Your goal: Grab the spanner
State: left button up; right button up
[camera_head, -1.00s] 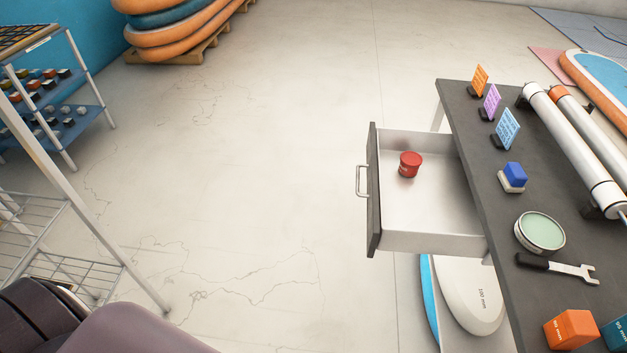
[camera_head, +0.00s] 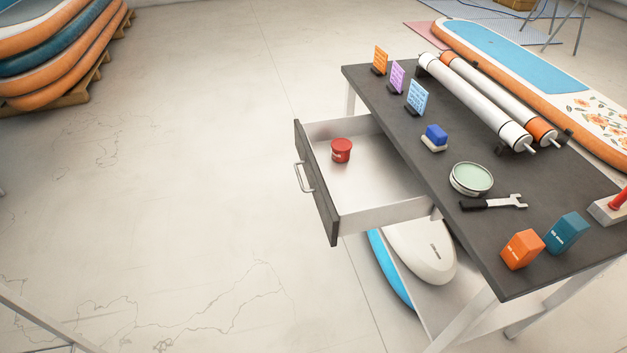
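The spanner (camera_head: 494,202) lies flat on the dark tabletop (camera_head: 455,233), near the table's left edge. Its black handle points left and its silver open jaw points right. It lies just in front of a round tin with a pale green top (camera_head: 471,179) and behind an orange box (camera_head: 522,249). Nothing covers it. Neither of my grippers shows in the head view.
An open drawer (camera_head: 375,213) juts left from the table with a red tub (camera_head: 341,150) inside. A teal box (camera_head: 566,233), a blue block (camera_head: 436,135), small cards and white rollers (camera_head: 475,102) share the tabletop. Open floor (camera_head: 190,190) lies to the left.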

aim_at(477, 202)
jog(key=i+z, duration=0.15)
jog(key=z, duration=0.25)
jog(key=i+j+z, duration=0.1)
jog(key=z, duration=0.25)
